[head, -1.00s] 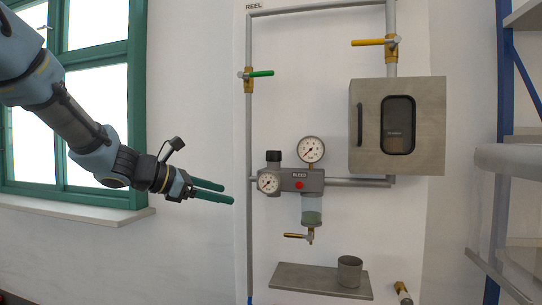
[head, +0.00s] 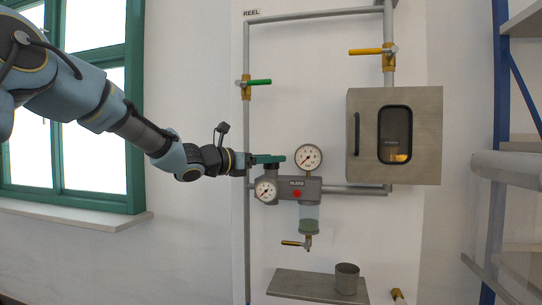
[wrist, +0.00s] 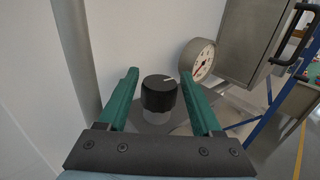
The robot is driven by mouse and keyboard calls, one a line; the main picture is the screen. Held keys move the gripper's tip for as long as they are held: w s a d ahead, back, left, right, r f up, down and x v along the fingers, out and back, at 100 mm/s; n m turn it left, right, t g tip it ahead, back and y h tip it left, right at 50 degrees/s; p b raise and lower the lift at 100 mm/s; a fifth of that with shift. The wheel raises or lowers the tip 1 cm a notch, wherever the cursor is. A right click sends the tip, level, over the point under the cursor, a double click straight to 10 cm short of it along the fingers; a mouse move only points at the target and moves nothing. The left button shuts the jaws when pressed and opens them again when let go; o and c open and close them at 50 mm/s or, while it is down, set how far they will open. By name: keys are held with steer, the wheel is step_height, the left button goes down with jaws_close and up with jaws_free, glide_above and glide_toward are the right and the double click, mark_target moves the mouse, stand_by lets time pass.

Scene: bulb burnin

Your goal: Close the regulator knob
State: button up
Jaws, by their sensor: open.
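My gripper is open and holds nothing.
A large gauge (head: 308,157) stands right of the knob, and a smaller gauge (head: 265,190) is on the body's left front. A vertical pipe (head: 247,130) runs close to my wrist. A grey cabinet (head: 366,140) hangs to the right. A shelf with a cup (head: 346,278) is below.

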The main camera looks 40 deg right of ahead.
steer(key=shift+d, duration=0.35)
steer(key=shift+c, duration=0.4)
jaws_close()
steer(key=shift+f, duration=0.1)
steer(key=t+b, duration=0.1)
steer(key=b, duration=0.2)
steer(key=shift+s+f+n, duration=0.1)
steer(key=shift+f+n, duration=0.1)
steer(key=shift+n, duration=0.1)
